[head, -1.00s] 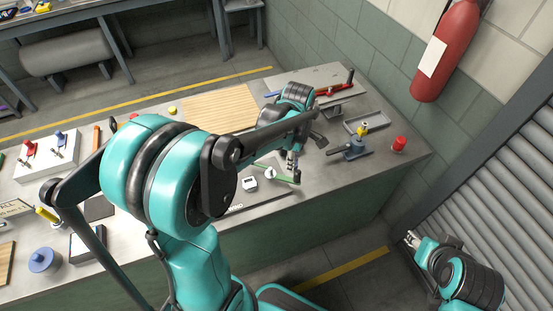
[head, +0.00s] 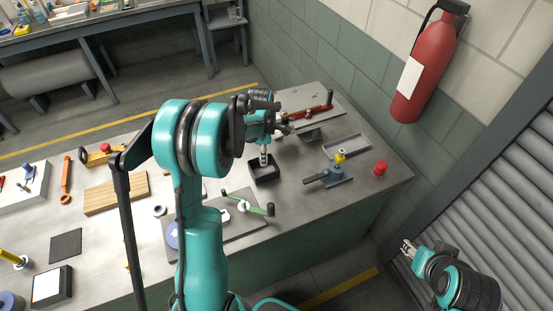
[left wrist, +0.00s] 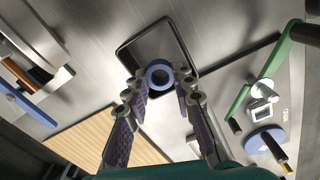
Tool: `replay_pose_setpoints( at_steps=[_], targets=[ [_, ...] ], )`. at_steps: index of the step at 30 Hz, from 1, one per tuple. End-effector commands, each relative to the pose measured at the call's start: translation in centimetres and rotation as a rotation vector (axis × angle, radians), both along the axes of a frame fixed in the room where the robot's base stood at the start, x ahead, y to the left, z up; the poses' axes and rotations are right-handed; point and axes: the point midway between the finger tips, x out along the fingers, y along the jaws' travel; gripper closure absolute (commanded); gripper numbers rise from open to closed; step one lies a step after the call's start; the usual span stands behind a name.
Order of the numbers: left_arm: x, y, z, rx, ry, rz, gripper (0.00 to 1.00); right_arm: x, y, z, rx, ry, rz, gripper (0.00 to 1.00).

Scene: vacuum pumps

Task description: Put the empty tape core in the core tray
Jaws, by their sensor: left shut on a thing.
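My left gripper (head: 264,157) points down over a small black open tray (head: 267,180) on the bench. In the left wrist view its fingers (left wrist: 162,84) are shut on the tape core, a blue-grey ring (left wrist: 160,64) with an open centre. The ring overlaps the near part of the tray (left wrist: 150,43); I cannot tell whether it touches the floor. In the head view the core is too small to make out clearly. My right gripper (head: 408,246) is far from the bench at the lower right, and its opening is too small to judge.
A green-handled device (head: 250,207) on a grey plate stands nearer me. A shallow grey tray (head: 346,146), a blue tool with a yellow top (head: 338,172) and a red cylinder (head: 380,168) are to the right. A wooden board (head: 116,193) lies left.

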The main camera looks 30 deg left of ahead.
Motion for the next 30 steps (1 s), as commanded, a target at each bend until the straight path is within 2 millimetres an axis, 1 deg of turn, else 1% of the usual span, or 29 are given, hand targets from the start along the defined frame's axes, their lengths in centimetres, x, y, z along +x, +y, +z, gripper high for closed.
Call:
replay_pose_setpoints(
  at_steps=[3, 11, 15, 20, 27, 30],
  targets=[
    [0.1, 0.4, -0.2, 0.000, 0.000, 0.009, 0.86, 0.0, 0.0, 0.0, 0.000, 0.000, 0.000, 0.60],
    [0.0, 0.3, -0.2, 0.000, 0.000, 0.007, 0.86, 0.0, 0.0, 0.0, 0.000, 0.000, 0.000, 0.60],
    [0.0, 0.3, -0.4, 0.000, 0.000, 0.007, 0.86, 0.0, 0.0, -0.5, 0.000, 0.000, 0.000, 0.60],
    [0.0, 0.3, -1.7, 0.000, 0.000, 0.007, 0.86, 0.0, 0.0, -1.5, 0.000, 0.000, 0.000, 0.60],
    [0.1, 0.3, -4.2, 0.000, 0.000, 0.006, 0.86, 0.0, 0.0, -3.5, 0.000, 0.000, 0.000, 0.60],
    [0.1, 0.3, -4.9, 0.000, 0.000, 0.006, 0.86, 0.0, 0.0, -4.1, 0.000, 0.000, 0.000, 0.60]
  ],
)
